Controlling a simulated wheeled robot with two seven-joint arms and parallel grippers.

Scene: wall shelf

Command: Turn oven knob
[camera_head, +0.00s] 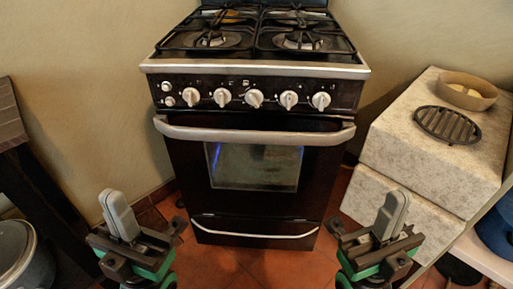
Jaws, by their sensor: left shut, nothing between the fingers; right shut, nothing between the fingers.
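The dark oven (186,178) with a gas hob stands in the middle of the head view. A row of several white knobs (254,98) runs along its front panel, above the silver door handle (255,134). Two small round buttons (167,94) sit at the panel's left end. My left gripper (112,198) is low at the left, shut and empty, well apart from the oven front. My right gripper (399,200) is low at the right, shut and empty, also apart from the knobs. Neither touches anything.
A pale stone-like counter (410,165) stands right of the oven, bearing a black round grate (447,124) and a tan bowl (468,92). A dark table (12,127) and a grey pot (16,250) are at the left. The tiled floor before the oven is clear.

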